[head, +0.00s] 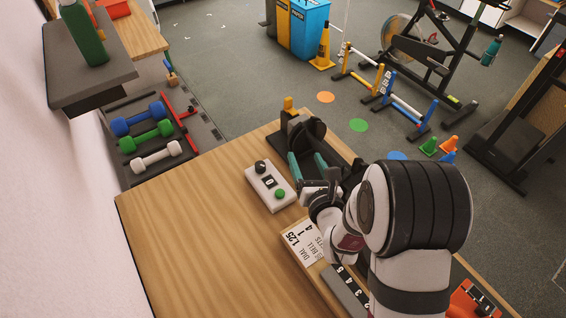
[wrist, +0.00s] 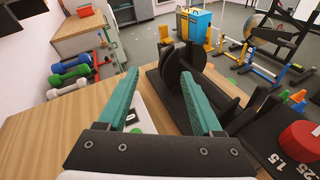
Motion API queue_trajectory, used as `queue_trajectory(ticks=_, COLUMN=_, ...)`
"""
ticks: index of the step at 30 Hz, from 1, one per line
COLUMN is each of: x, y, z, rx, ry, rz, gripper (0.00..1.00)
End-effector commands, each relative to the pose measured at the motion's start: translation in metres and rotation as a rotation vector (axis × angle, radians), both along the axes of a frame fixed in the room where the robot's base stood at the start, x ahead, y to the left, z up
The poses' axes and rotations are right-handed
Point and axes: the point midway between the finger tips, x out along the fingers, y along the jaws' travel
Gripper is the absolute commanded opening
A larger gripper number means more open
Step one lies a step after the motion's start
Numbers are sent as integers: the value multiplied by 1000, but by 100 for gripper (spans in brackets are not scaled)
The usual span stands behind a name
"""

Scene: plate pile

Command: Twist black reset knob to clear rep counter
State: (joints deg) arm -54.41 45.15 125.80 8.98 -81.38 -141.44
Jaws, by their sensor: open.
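The rep counter (head: 262,194) is a small pale box on the wooden table in the head view. Its black knob (head: 260,167) is at the far end, a small display reading what looks like 0 is in the middle, and a green button (head: 280,194) is at the near end. My gripper (head: 305,156) is open and empty, its teal fingers to the right of the box and apart from the knob. In the wrist view the gripper (wrist: 160,74) shows both fingers spread. The counter (wrist: 147,120) is mostly hidden behind the left finger there, and I cannot make out the knob.
A black plate rack (wrist: 172,70) with dark discs stands close beyond my fingers. A printed card (head: 302,240) and a black numbered strip (head: 345,288) lie nearer. A red-topped weight (wrist: 300,137) is at the right. The table's left part (head: 190,230) is clear.

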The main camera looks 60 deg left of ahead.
Motion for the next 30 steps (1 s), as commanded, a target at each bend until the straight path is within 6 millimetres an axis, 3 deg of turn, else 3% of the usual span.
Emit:
queue_trajectory(ticks=1, x=-37, y=-2, z=-17, rx=-82, ry=-51, rz=83, gripper=67)
queue_trajectory(ticks=3, x=-72, y=-10, z=-34, rx=-174, ry=-113, rz=165, gripper=67)
queue_trajectory(ticks=6, x=-91, y=-15, z=-46, rx=-230, ry=-152, rz=216, gripper=67)
queue_trajectory(ticks=11, x=-86, y=11, z=-58, rx=-234, ry=-157, rz=219, gripper=67)
queue_trajectory(ticks=21, x=-63, y=98, z=-95, rx=-232, ry=-155, rz=215, gripper=67)
queue_trajectory(ticks=30, x=-57, y=124, z=-105, rx=-233, ry=-154, rz=214, gripper=67)
